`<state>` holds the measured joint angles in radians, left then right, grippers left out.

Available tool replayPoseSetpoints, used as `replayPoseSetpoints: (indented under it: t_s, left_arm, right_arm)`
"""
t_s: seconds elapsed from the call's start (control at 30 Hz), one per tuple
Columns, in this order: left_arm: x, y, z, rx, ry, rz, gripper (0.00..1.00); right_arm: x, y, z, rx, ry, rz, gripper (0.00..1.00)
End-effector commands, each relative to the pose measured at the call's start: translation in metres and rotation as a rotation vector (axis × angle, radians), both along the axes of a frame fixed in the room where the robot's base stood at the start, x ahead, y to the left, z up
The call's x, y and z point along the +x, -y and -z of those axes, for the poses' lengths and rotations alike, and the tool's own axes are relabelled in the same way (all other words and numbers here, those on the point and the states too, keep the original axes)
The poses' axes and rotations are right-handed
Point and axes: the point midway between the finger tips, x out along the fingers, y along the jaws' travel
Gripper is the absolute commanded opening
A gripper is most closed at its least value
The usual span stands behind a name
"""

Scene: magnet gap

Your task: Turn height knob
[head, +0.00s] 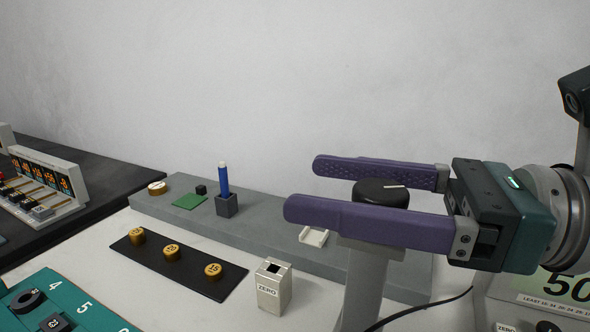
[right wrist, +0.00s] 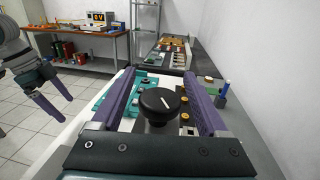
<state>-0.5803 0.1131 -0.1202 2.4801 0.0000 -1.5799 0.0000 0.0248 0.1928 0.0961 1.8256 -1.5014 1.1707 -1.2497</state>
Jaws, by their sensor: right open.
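The height knob (head: 382,192) is black and round with a white pointer line, on top of a grey post (head: 364,285). My right gripper (head: 304,186) is open, with one finger on each side of the knob. The right wrist view shows gaps between the knob and both fingers. My left gripper (right wrist: 62,108) shows only in the right wrist view, at the left over the floor, fingers apart and empty.
A grey ledge (head: 270,222) along the wall bears a blue pen in a holder (head: 226,204) and a green square (head: 189,201). A cable runs beside the post.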

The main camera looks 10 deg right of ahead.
Motion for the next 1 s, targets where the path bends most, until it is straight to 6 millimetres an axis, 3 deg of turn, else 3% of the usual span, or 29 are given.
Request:
replayPoseSetpoints:
  t_s: [0.3,0.9,1.0]
  left_arm:
    - [0.0002,-0.0001,-0.0004,0.0,0.0,0.0,1.0]
    - [0.0003,-0.0028,-0.0003,0.011,0.001,0.007,1.0]
    - [0.0002,-0.0028,-0.0003,0.011,0.001,0.007,1.0]
  right_arm:
    - [0.0014,-0.0024,0.0001,-0.001,0.002,0.001,0.75]
    - [0.0011,-0.0022,0.0,0.0,0.001,0.0,0.07]
    - [0.0011,-0.0022,0.0,0.0,0.001,0.0,0.0]
